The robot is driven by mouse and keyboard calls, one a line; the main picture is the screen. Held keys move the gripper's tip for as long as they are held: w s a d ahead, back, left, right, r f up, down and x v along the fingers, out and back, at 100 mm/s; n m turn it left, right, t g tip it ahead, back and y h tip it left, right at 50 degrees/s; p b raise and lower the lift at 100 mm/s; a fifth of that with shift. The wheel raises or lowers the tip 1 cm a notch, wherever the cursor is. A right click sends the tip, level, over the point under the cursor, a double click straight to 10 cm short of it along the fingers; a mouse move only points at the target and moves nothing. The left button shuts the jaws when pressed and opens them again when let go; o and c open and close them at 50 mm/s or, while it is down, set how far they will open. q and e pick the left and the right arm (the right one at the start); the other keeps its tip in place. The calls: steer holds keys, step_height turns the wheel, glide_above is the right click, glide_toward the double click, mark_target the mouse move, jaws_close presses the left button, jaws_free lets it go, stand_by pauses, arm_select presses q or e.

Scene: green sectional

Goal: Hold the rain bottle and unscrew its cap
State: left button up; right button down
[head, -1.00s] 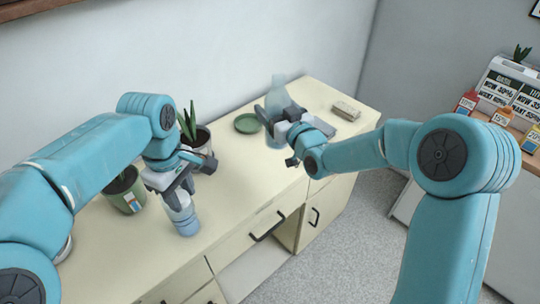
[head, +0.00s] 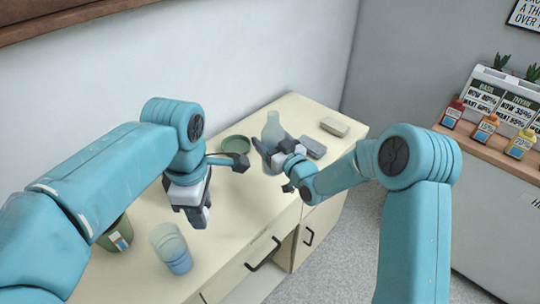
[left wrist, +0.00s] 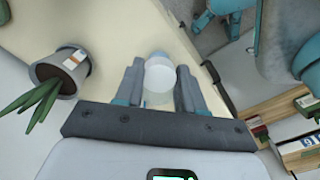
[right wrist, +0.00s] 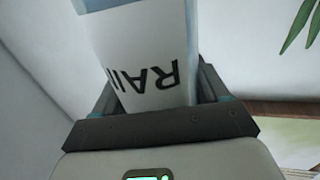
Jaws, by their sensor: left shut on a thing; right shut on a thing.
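The rain bottle (head: 273,128) is pale and translucent, with a narrowing top. My right gripper (head: 274,158) is shut on it, at the far part of the cream cabinet top. The right wrist view shows its white label (right wrist: 150,72) reading "RAI", upside down, between the fingers. Whether a cap sits on its neck cannot be told. My left gripper (head: 192,218) points down, apart from the bottle.
A green dish (head: 236,144) and a tan block (head: 334,127) lie on the cabinet top (head: 235,220). A green pot (head: 117,238) is partly behind my left arm. A grey pot with a plant (left wrist: 60,70) shows in the left wrist view. The cabinet's front middle is clear.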

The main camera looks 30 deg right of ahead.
arm_select(q)
steer(key=shift+a+r, duration=0.1)
steer(key=shift+r, duration=0.05)
arm_select(e)
steer(key=shift+a+f, duration=0.1)
steer(key=shift+f, duration=0.8)
arm_select(q)
steer(key=shift+r+p, duration=0.2)
steer(key=shift+p, duration=0.15)
arm_select(e)
step_height(320, 180, down, 5)
steer(key=shift+r, duration=0.1)
arm_select(q)
steer(key=shift+f+b, duration=0.3)
steer(key=shift+b, duration=0.05)
arm_select(e)
steer(key=shift+f, duration=0.2)
jaws_free()
arm_select(q)
steer(key=shift+r, duration=0.1)
arm_select(e)
steer(key=shift+r, duration=0.1)
